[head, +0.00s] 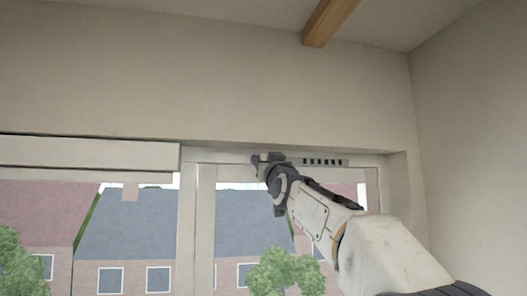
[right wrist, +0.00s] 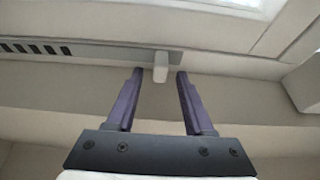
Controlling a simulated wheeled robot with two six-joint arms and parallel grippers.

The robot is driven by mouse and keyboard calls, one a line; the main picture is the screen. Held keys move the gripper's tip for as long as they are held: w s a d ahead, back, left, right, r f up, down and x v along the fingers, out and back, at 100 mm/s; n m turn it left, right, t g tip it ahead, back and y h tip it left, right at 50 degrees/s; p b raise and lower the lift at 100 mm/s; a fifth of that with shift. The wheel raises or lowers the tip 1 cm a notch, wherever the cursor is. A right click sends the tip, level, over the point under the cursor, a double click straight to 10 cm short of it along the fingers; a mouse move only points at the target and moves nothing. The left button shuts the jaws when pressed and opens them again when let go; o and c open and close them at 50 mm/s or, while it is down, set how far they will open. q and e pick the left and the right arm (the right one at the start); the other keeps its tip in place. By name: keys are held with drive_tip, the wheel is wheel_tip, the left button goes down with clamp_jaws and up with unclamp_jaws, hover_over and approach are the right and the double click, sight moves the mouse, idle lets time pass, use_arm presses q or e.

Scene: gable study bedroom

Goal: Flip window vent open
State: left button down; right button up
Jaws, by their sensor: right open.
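The window vent (head: 325,162) is a slim grey strip with a row of dark slots at the top of the right window frame. It also shows in the right wrist view (right wrist: 90,51), where a small pale tab (right wrist: 161,66) sticks out near its right end. My right gripper (head: 262,165) is up at the left part of the vent and covers it there. In the right wrist view its fingers (right wrist: 160,74) are open, with the tab between the tips and a gap on each side. The tab is hidden in the head view. My left gripper is not in view.
The window frame (head: 187,225) and its upper ledge surround the vent. A wall (head: 470,140) closes off the right side. A wooden beam (head: 328,22) crosses the ceiling above. Houses and trees show outside through the glass.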

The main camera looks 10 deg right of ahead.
drive_tip(key=shift+w+r, duration=0.15)
drive_tip(key=shift+w, duration=0.25)
clamp_jaws()
idle(1.2)
